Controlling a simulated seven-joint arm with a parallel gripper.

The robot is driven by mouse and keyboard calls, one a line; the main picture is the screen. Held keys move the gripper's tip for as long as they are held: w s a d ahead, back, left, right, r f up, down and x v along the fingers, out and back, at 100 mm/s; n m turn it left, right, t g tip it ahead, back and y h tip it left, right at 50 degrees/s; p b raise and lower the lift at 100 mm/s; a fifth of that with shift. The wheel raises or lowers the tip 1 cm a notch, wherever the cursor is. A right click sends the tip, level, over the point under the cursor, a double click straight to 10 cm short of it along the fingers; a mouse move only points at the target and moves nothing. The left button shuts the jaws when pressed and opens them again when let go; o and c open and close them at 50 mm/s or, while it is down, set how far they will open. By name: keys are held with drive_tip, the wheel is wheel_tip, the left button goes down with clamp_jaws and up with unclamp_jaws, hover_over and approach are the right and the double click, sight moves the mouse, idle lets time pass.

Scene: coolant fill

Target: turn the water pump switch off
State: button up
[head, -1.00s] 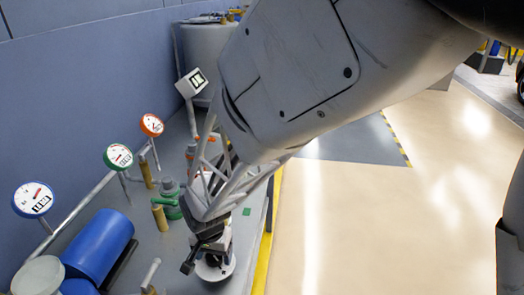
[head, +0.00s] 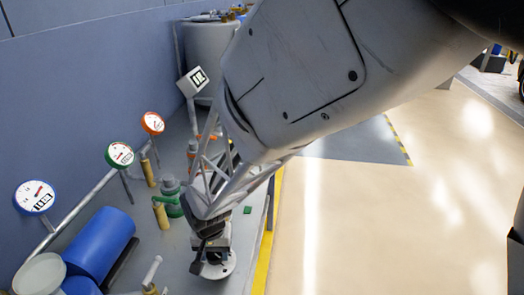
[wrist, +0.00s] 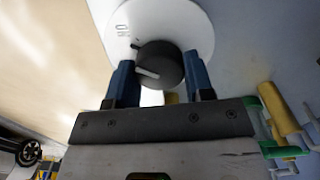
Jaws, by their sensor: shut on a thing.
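The water pump switch shows in the wrist view as a black round knob (wrist: 160,62) with a white pointer line, on a white round plate (wrist: 185,20). The pointer aims to the left in that view. Small dark lettering sits on the plate at upper left, too blurred to read surely. My gripper (wrist: 160,82) has its two blue fingers on either side of the knob, shut on it. In the head view my gripper (head: 212,257) points down over the white plate (head: 222,270); the knob is hidden there by the gripper.
Blue (head: 35,197), green (head: 119,155) and orange (head: 152,123) gauges stand on pipes along the wall. A blue cylinder (head: 98,243) lies at left. A green and brass valve (head: 161,213) is close to my gripper's left. Open floor lies right of the yellow edge.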

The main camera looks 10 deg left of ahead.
sight(214, 253)
drive_tip(key=n, duration=0.7)
drive_tip(key=shift+a, duration=0.1)
drive_tip(key=n, duration=0.6)
drive_tip(key=shift+s+n, duration=0.1)
drive_tip(key=shift+n, duration=0.3)
drive_tip(key=o, duration=0.9)
drive_tip(key=shift+o, duration=0.2)
drive_tip(key=shift+r, duration=0.1)
drive_tip(key=shift+r, duration=3.8)
